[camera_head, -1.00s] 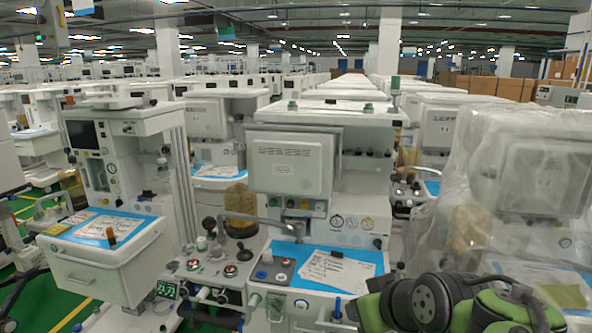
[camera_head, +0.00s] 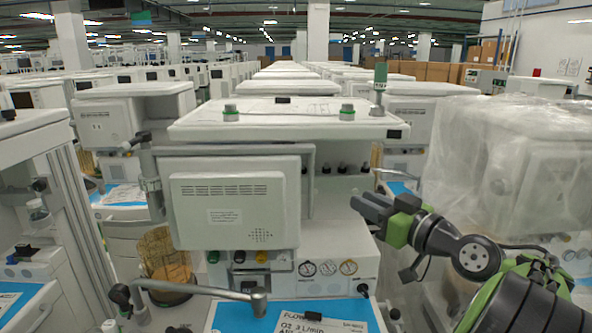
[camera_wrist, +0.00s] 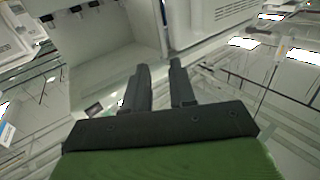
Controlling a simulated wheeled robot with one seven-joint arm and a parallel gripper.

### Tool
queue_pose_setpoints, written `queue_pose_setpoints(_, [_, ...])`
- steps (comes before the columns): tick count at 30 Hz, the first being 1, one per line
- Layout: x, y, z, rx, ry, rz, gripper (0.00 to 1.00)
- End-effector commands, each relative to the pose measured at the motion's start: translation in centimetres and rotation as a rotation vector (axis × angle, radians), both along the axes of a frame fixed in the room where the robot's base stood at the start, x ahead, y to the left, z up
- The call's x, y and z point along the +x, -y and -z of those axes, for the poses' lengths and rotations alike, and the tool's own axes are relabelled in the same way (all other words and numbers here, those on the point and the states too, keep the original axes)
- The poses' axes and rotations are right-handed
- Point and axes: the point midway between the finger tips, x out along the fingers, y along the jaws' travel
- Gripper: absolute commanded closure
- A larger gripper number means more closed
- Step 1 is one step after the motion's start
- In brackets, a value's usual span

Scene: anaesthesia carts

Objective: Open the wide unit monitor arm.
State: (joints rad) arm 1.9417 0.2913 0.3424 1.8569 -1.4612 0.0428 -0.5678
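The wide unit is the white cart in the middle of the head view, with a broad top shelf (camera_head: 285,118). Its monitor (camera_head: 235,206) shows a vented white back and sits flat in front of the cart's upper left half. A jointed grey bracket, which looks like the monitor arm (camera_head: 150,185), runs down the monitor's left side. My gripper (camera_head: 357,206) is to the right of the monitor, apart from it, in front of the cart's right part. In the wrist view my gripper (camera_wrist: 158,66) has two dark fingers with an empty gap between them. A white vented panel shows at upper right there.
A plastic-wrapped unit (camera_head: 520,150) stands close on the right, behind my arm. Another cart (camera_head: 35,130) stands on the left. A horizontal grey tube (camera_head: 200,290) crosses low before the cart, above a blue work surface (camera_head: 235,316). More carts fill the background.

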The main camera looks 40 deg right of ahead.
Motion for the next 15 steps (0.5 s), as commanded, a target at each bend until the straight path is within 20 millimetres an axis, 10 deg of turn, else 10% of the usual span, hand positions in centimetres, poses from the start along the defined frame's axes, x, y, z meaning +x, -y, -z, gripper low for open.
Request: queue_pose_setpoints(15, [6.1, 0.4, -0.2, 0.001, -0.002, -0.008, 0.75])
